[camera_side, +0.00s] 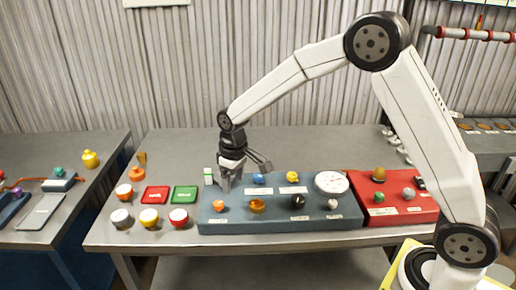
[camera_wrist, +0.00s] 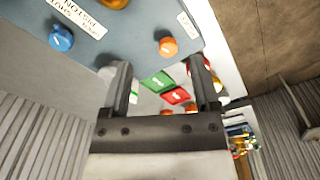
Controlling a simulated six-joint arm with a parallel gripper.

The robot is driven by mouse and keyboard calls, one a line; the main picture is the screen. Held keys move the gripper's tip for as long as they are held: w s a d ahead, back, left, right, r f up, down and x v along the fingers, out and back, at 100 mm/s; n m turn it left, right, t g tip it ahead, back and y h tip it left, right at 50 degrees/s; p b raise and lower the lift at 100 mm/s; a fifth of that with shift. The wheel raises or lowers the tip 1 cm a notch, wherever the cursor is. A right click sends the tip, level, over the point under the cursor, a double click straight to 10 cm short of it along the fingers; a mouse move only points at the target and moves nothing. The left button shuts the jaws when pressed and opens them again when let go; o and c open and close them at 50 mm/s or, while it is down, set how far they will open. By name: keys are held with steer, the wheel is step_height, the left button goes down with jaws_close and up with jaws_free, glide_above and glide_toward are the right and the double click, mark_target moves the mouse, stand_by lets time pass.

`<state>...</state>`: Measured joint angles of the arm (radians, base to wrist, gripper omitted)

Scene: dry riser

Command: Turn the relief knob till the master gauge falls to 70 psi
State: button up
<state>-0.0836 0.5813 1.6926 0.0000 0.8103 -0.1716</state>
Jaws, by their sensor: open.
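A blue-grey panel (camera_side: 276,221) lies on the table and carries several coloured knobs. A round white gauge (camera_side: 331,182) sits at its right end; its needle reading is too small to tell. The panel's knobs include orange (camera_side: 219,205), blue (camera_side: 259,178), yellow (camera_side: 292,176), amber (camera_side: 257,206) and black (camera_side: 297,201) ones. Their labels are too small to read, so I cannot tell which is the relief knob. My gripper (camera_side: 245,176) is open and empty above the panel's left end. The wrist view shows its spread fingers (camera_wrist: 160,88), with the blue knob (camera_wrist: 61,39) and orange knob (camera_wrist: 167,46) beyond.
A red panel (camera_side: 394,211) with knobs stands right of the blue-grey one. Left lie a red plate (camera_side: 155,195) and green plate (camera_side: 184,195), with several round knobs around them. A small white-green block (camera_side: 208,177) stands near my gripper. Bare table lies behind the panels.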

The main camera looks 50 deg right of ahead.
steer(key=n, duration=0.1)
glide_above(218, 203)
steer(key=shift+w+f+g, duration=0.1)
steer(key=shift+f+g, duration=0.2)
steer(key=shift+f, duration=0.45)
steer(key=shift+f, duration=0.15)
steer(key=shift+f, duration=3.75)
jaws_close()
